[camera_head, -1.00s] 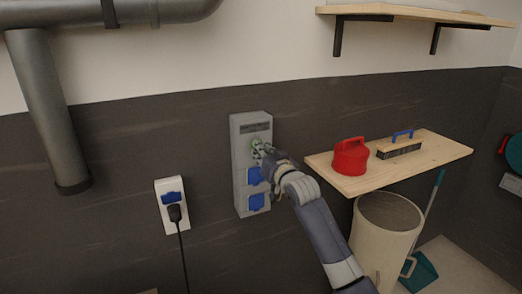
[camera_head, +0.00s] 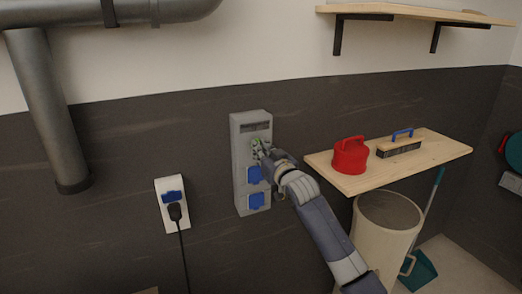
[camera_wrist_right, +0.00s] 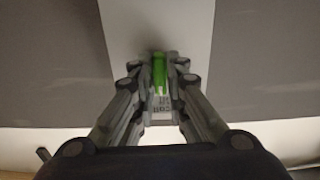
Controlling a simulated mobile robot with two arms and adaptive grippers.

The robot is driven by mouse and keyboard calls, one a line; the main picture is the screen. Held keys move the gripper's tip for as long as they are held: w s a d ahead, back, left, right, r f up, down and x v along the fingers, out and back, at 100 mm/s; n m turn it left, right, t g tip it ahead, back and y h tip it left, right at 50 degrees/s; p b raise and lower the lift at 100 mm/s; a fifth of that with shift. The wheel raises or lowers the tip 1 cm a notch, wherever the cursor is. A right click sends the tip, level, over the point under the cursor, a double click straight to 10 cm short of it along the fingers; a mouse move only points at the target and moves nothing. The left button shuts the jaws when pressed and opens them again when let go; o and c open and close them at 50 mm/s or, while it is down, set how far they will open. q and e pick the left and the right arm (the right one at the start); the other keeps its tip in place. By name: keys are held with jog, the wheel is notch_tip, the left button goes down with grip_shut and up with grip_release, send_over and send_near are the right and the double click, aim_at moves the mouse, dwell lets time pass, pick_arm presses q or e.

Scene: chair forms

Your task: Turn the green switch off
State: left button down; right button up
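The green switch (camera_wrist_right: 159,73) is a bright green handle on the upper part of the grey wall box (camera_head: 238,182). In the head view only a little green (camera_head: 255,142) shows beside my right gripper (camera_head: 259,150). In the right wrist view the two fingers of my right gripper (camera_wrist_right: 159,78) stand on either side of the green handle, close against it, and look shut on it. The handle stands about upright in that view. The finger contact is partly dark and blurred. My left gripper is not in view.
Two blue socket covers (camera_head: 256,201) sit below the switch. A white socket with a black plug (camera_head: 175,212) is to the left. A wooden shelf (camera_head: 355,186) with a red can (camera_head: 350,158) and a brush (camera_head: 399,148) juts out at right, above a bin (camera_head: 380,235).

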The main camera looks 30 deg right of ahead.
jog(key=shift+o, duration=1.1)
jog(key=s, duration=1.2)
jog(key=shift+a, duration=0.35)
